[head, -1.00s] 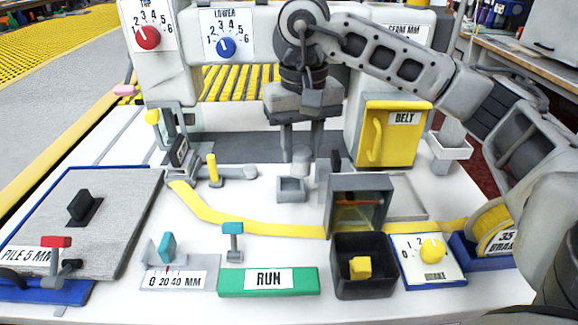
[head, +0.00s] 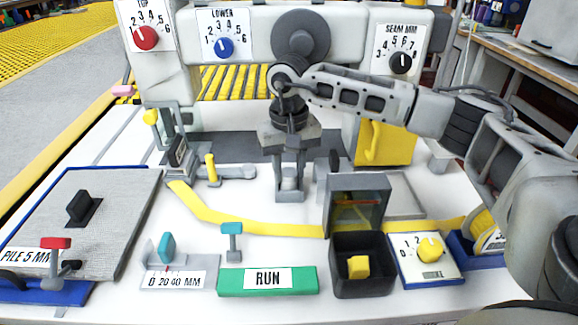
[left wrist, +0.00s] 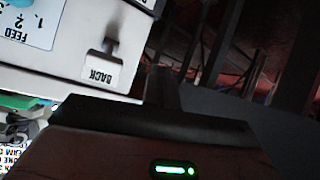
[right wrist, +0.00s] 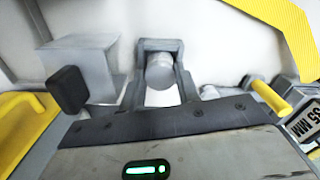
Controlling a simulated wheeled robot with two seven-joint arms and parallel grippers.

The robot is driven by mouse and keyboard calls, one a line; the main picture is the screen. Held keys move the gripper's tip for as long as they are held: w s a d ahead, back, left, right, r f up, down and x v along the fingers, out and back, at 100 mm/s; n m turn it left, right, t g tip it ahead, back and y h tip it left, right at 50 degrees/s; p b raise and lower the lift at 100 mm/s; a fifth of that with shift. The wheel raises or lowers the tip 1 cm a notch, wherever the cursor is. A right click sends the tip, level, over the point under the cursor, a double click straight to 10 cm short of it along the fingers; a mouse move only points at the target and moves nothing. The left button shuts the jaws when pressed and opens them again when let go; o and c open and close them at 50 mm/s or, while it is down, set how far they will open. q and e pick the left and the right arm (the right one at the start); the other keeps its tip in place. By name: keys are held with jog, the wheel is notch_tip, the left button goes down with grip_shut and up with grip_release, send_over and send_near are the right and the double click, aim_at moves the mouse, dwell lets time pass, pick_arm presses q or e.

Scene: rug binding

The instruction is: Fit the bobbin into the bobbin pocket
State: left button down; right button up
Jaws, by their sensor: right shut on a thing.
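The bobbin (right wrist: 160,72), a pale grey cylinder, is between the two fingers of my right gripper (head: 289,172). The gripper points down and is shut on it. The bobbin also shows low between the fingers in the head view (head: 289,182). The bobbin pocket (head: 290,197) is a small grey open-topped holder on the white table, directly under the gripper. Its grey rim (right wrist: 160,44) shows around the far side of the bobbin in the right wrist view. The fingers hide much of the pocket, and I cannot tell how deep the bobbin sits. My left gripper (left wrist: 160,100) shows only as dark parts in its wrist view.
A yellow lever (head: 211,168) stands left of the pocket, and a grey framed box (head: 357,205) stands to the right. Yellow binding tape (head: 250,228) runs in front. The yellow BELT door (head: 388,145) is behind right. Free white table lies left of the pocket.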

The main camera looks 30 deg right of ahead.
aim_at(289, 173)
jog(key=shift+f, duration=0.1)
jog(key=shift+f, duration=0.15)
jog(key=o, duration=0.9)
jog(key=shift+o, duration=0.2)
notch_tip(289, 173, up, 13)
jog(key=shift+f, duration=0.15)
jog(key=shift+f, duration=0.1)
